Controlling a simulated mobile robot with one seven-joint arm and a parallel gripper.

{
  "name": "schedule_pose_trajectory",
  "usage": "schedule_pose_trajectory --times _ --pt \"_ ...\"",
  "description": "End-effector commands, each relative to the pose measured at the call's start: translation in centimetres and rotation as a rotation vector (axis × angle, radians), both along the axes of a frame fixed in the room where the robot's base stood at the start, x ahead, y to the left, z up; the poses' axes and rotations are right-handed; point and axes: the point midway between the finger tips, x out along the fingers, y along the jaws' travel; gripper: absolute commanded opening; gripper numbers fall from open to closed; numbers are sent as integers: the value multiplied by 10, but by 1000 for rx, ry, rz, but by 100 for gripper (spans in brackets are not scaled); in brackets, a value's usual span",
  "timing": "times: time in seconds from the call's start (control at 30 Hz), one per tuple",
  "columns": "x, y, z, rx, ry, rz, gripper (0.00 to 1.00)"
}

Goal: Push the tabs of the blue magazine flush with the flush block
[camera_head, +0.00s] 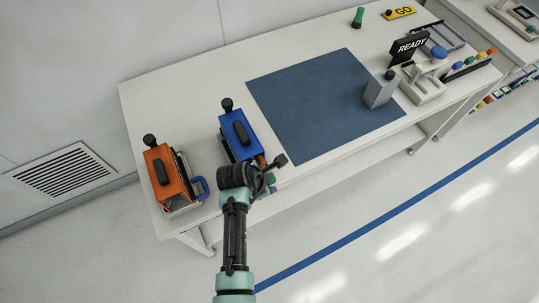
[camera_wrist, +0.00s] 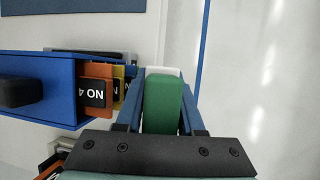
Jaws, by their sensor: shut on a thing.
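The blue magazine (camera_head: 240,137) stands on the bench left of the dark mat, with a black handle on its top. In the wrist view the blue magazine (camera_wrist: 40,112) lies at left. An orange tab (camera_wrist: 95,88) marked "NO 4" and a yellow tab (camera_wrist: 128,82) stick out of its right end by different amounts. My gripper (camera_wrist: 163,90) is shut on a green block (camera_wrist: 162,103), just right of the tabs. I cannot tell whether block and tabs touch. In the head view my wrist hides much of my gripper and the block.
An orange magazine (camera_head: 168,175) with a blue handle stands to the left. The dark mat (camera_head: 315,105) is mostly bare, with a grey block (camera_head: 380,90) at its right.

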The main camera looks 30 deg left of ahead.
Motion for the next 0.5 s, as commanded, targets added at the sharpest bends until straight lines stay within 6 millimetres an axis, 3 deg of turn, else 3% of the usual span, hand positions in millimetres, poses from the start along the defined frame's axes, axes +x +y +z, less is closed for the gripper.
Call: schedule_pose_trajectory --times 0.5 --pt "9 11 0 0 -2 -1 0"
